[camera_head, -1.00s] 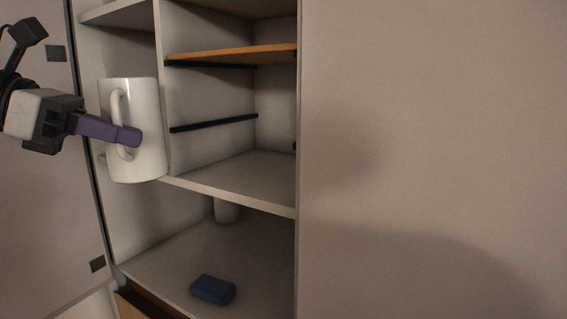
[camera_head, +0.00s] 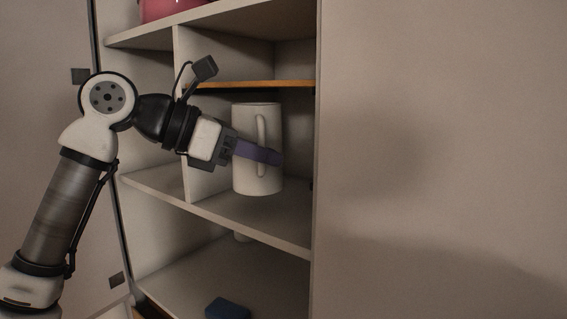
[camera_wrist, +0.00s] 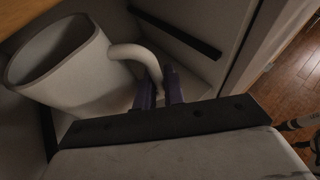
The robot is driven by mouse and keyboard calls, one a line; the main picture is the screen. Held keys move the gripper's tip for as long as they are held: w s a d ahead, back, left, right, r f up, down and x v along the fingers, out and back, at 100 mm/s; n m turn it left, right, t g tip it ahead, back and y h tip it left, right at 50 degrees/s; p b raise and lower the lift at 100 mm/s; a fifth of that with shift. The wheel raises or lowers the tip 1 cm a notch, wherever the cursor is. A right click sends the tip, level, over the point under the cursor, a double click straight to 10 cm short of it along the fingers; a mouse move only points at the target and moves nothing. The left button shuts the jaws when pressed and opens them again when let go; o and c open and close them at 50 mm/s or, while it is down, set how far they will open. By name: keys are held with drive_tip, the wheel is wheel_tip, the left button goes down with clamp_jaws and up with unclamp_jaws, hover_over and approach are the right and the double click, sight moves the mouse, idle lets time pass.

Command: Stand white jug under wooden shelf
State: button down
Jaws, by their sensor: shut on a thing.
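The white jug (camera_head: 243,150) is upright in the head view, inside or at the mouth of the right compartment, below the wooden shelf (camera_head: 262,84). My gripper (camera_head: 277,157) is shut on the jug's handle. In the wrist view the jug (camera_wrist: 75,70) shows its open rim at the left, and the purple fingers of my gripper (camera_wrist: 158,90) are on either side of the handle. The jug's bottom looks a little above the white board (camera_head: 270,212) below; I cannot tell if they touch.
A vertical divider (camera_head: 181,70) stands left of the jug and the cabinet's side wall right of it. A dark rail (camera_wrist: 175,32) runs along the compartment wall. A blue item (camera_head: 227,309) lies on the lower board. A pink pot (camera_head: 165,9) stands on top.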

drive_tip(key=shift+w+d+f+p, duration=0.35)
drive_tip(key=shift+d+f+p, duration=0.2)
drive_tip(key=shift+d+f, duration=0.2)
drive_tip(key=shift+w+d+f+p, duration=0.3)
drive_tip(key=shift+d+f+p, duration=0.3)
drive_tip(key=shift+d, duration=0.25)
drive_tip(key=shift+f, duration=0.4)
drive_tip(key=shift+f, duration=0.15)
drive_tip(key=c, duration=1.5)
unclamp_jaws()
